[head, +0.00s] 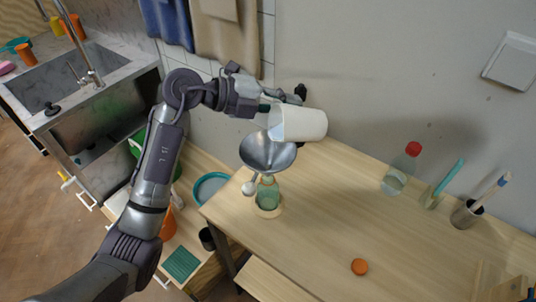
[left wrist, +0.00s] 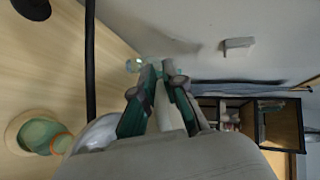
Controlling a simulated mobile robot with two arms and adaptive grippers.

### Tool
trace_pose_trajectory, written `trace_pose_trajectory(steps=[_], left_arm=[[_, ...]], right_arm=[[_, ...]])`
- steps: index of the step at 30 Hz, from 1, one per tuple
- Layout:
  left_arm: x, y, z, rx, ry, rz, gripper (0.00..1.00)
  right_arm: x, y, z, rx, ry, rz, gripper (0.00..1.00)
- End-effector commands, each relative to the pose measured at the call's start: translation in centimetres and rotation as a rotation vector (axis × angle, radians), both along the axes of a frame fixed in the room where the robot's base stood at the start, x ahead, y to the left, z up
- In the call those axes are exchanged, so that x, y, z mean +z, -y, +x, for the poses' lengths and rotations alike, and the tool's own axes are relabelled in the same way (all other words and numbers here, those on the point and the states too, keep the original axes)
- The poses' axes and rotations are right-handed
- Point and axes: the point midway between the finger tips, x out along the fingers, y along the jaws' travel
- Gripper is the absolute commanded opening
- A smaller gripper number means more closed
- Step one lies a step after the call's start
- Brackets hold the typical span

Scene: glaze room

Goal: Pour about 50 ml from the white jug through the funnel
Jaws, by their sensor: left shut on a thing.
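The white jug (head: 305,124) is tipped well over on its side above the table, its left end over the funnel's rim. My left gripper (head: 268,103) is shut on the jug's handle side; its two green-padded fingers also show in the left wrist view (left wrist: 160,105). The jug's pale body (left wrist: 190,158) fills the bottom there. The grey metal funnel (head: 268,152) sits above a green glass bottle (head: 268,194) on a round wooden base (head: 267,211). No stream of liquid is visible, and the bottle's level is unclear. My right gripper is out of view.
A red-capped clear bottle (head: 400,169), a teal stick in a holder (head: 445,180), a brush cup (head: 467,214) and an orange disc (head: 359,267) stand or lie to the right. The table's middle is clear. A sink (head: 75,80) is at far left.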

Motion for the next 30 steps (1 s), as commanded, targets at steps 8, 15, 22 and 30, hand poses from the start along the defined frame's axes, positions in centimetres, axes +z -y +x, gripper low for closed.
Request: trace_pose_trajectory(steps=[8,15,22,30], left_arm=[[0.13,0.07,0.01,0.0,0.002,-0.008,0.0],[0.11,0.2,0.09,0.0,0.003,-0.01,0.0],[0.1,0.19,0.07,0.0,0.006,-0.021,0.0],[0.15,-0.17,0.04,0.0,0.009,-0.032,0.0]], right_arm=[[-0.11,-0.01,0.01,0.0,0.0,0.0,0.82],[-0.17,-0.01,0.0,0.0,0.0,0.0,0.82],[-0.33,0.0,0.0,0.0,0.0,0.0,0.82],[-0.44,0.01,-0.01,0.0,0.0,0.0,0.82]])
